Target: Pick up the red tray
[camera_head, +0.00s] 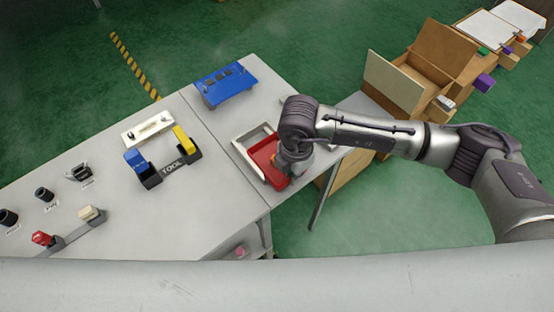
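The red tray (264,163) is on the right part of the grey table, with a pale raised frame (242,146) along its far and left sides. My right arm comes in from the right and bends down over the tray. My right gripper (287,167) is at the tray's right side, and the wrist and forearm cover part of the tray. The fingers are too small and hidden to tell whether they are open or shut, or whether they touch the tray. My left gripper is not in view.
A blue board (226,83) stands behind the tray. Left of it are a white lever plate (147,130), a TOOL fixture (172,167) with blue and yellow blocks, and several small dark fixtures. A wooden cabinet (436,60) stands at the back right. Green floor (400,212) lies right of the table.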

